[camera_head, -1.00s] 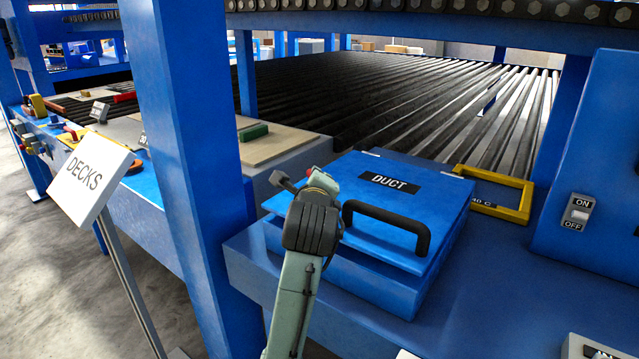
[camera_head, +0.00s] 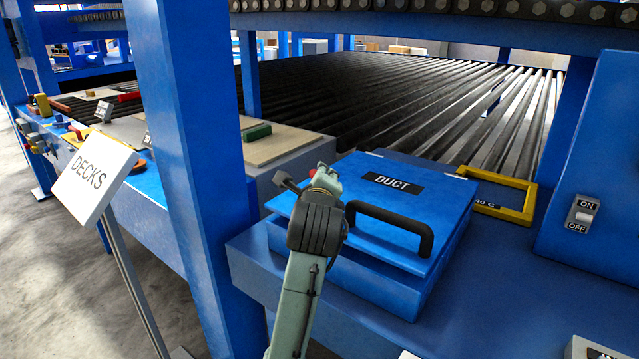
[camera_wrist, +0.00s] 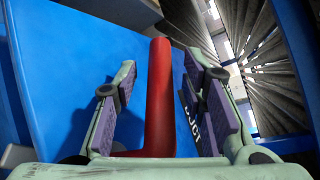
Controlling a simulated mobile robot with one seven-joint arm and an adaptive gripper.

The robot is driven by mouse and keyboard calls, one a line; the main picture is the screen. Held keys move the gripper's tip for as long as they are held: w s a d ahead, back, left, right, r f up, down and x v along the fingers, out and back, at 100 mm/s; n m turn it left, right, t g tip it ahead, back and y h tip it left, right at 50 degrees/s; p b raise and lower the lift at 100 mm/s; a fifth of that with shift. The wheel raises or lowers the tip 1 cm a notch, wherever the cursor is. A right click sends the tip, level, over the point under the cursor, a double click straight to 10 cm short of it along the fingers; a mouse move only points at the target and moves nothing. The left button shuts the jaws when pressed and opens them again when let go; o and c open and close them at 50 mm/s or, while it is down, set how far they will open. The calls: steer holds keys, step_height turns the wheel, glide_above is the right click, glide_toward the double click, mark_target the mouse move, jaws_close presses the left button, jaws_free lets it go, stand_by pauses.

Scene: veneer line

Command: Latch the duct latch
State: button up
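The blue duct box's lid (camera_head: 440,195) carries a black DUCT label and a black handle (camera_head: 390,225). In the wrist view the blue lid surface (camera_wrist: 60,60) fills the left, with part of the label to the right. A red lever (camera_wrist: 160,95), apparently the duct latch, stands between my gripper's fingers (camera_wrist: 163,100). The fingers are open, one on each side, with a clear gap on the left and a smaller one on the right.
A blue post (camera_head: 190,150) stands close left of my arm. A yellow frame (camera_head: 500,195) lies right of the box, and an ON/OFF switch (camera_head: 582,213) is on the panel at right.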

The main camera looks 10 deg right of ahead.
steer(key=v, duration=1.2)
steer(key=shift+r, duration=0.1)
steer(key=shift+c, duration=0.5)
